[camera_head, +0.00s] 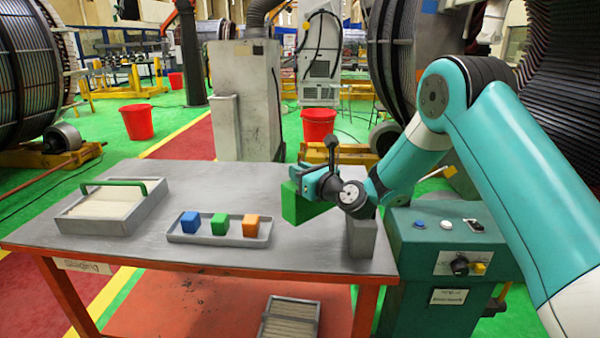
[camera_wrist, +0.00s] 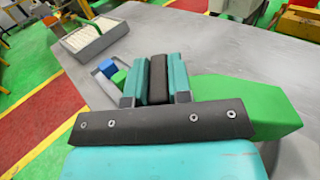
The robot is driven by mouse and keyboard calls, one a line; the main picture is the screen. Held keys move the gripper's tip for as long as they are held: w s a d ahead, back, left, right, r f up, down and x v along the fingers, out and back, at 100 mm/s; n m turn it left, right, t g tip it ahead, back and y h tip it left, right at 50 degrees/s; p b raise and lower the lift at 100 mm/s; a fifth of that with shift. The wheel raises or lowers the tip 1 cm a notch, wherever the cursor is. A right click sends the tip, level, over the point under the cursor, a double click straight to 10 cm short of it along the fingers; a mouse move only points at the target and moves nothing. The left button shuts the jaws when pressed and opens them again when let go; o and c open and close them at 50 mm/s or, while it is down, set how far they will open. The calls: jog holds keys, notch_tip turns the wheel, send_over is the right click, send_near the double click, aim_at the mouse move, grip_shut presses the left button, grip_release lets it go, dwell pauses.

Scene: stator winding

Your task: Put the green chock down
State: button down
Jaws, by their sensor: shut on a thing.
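The green chock (camera_head: 302,207) is a bright green wedge-like block over the right part of the grey table (camera_head: 200,262). My gripper (camera_head: 318,183) is shut on it from its right side in the head view. In the wrist view the teal fingers (camera_wrist: 159,80) close around a dark piece, and the green chock (camera_wrist: 250,103) reaches out to the right of them. I cannot tell whether the chock's underside touches the table. Part of the chock is hidden behind my gripper.
A grey tray (camera_head: 178,240) with blue, green and orange cubes lies mid-table. A grey box with a green handle (camera_head: 150,212) stands at the left. A grey block (camera_head: 361,238) is at the right edge, beside a green control cabinet (camera_head: 440,240). Bare table lies between tray and block.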

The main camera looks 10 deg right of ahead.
jog(key=shift+f, duration=0.4)
jog(key=shift+f+b, duration=0.1)
jog(key=shift+b, duration=0.2)
jog(key=c, duration=1.1)
grip_release()
jog(key=shift+o, duration=0.2)
